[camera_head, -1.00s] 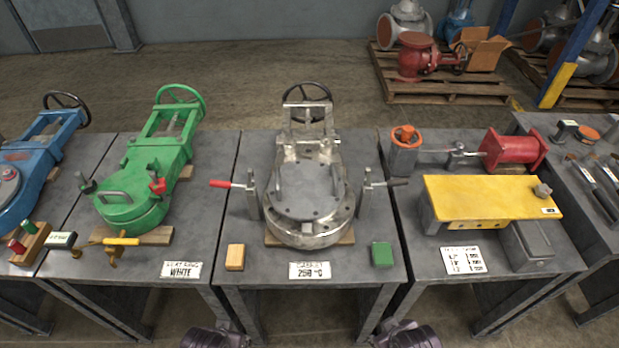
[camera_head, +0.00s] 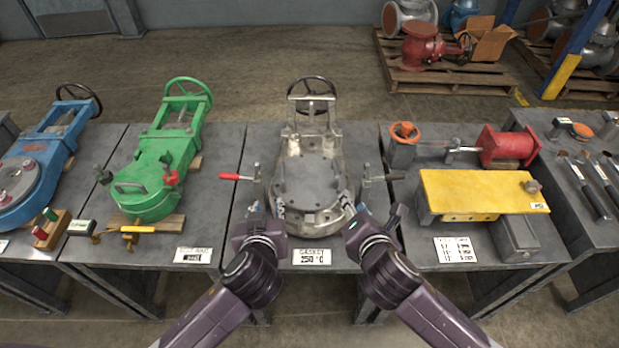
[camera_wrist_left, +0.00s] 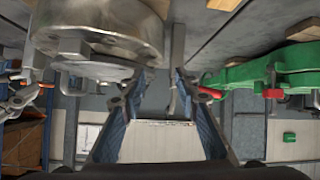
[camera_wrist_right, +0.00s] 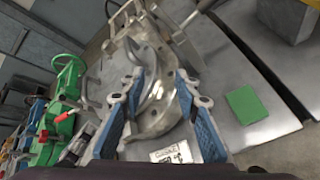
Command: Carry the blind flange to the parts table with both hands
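The blind flange (camera_head: 311,181), a flat grey plate with a raised handle, appears to lie on the silver valve on the middle table. My left gripper (camera_head: 266,210) is at the valve's front left, with open fingers and nothing visibly between them; the left wrist view shows the fingers (camera_wrist_left: 155,92) apart, beside the metal round body. My right gripper (camera_head: 373,213) is at the valve's front right; in the right wrist view its fingers (camera_wrist_right: 160,90) are apart, with the valve's rounded metal between them. Whether either gripper touches the flange is unclear. Several tables stand in view; none is marked as the parts table.
Toggle clamps with a red handle (camera_head: 236,177) and a dark handle (camera_head: 385,178) flank the valve. A green block (camera_wrist_right: 247,104) lies on the tabletop. The table to the right carries a yellow plate (camera_head: 480,192) and a red cylinder (camera_head: 507,147). A green valve (camera_head: 150,185) stands left.

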